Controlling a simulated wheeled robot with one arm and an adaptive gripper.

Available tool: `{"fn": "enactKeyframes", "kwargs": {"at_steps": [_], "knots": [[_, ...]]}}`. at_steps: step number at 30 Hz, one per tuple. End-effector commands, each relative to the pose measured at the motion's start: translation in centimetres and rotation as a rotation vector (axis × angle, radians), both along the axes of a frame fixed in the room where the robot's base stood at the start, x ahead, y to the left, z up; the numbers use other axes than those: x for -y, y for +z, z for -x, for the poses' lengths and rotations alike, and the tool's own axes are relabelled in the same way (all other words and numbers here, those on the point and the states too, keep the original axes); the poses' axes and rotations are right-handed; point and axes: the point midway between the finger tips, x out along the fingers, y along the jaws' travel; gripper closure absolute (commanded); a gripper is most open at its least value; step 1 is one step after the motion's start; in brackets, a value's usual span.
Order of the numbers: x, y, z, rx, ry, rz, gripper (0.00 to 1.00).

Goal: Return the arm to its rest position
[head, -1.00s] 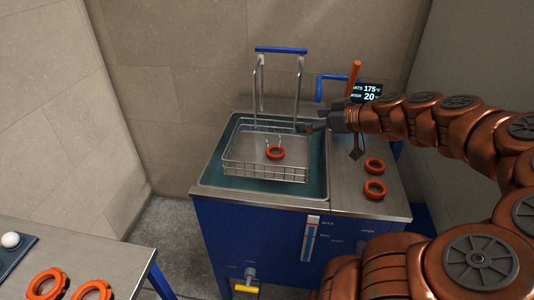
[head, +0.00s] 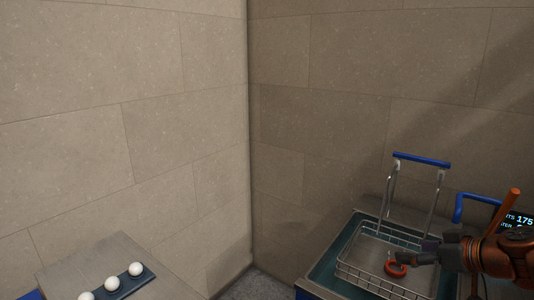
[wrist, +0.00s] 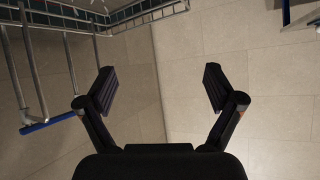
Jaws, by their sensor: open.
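My gripper (head: 440,250) shows at the right of the head view, at the end of my copper-coloured arm (head: 505,254). In that picture it overlaps the wire basket of the blue machine. In the wrist view my gripper (wrist: 160,90) is open, with its two dark fingers wide apart and nothing between them. Behind the fingers is bare tiled wall.
The basket frame (wrist: 70,62) also shows in the wrist view. A table with white balls (head: 111,283) stands lower left.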

Motion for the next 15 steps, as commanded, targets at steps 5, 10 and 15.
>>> {"fn": "enactKeyframes", "kwargs": {"at_steps": [5,10,15], "knots": [[-8.4,-1.5,1.5,-0.191,0.115,-0.024,0.08],[-15.5,-3.9,5.6,-0.435,0.179,-0.015,0.08],[-19.7,-6.3,10.9,-0.676,0.166,0.041,0.08]]}}
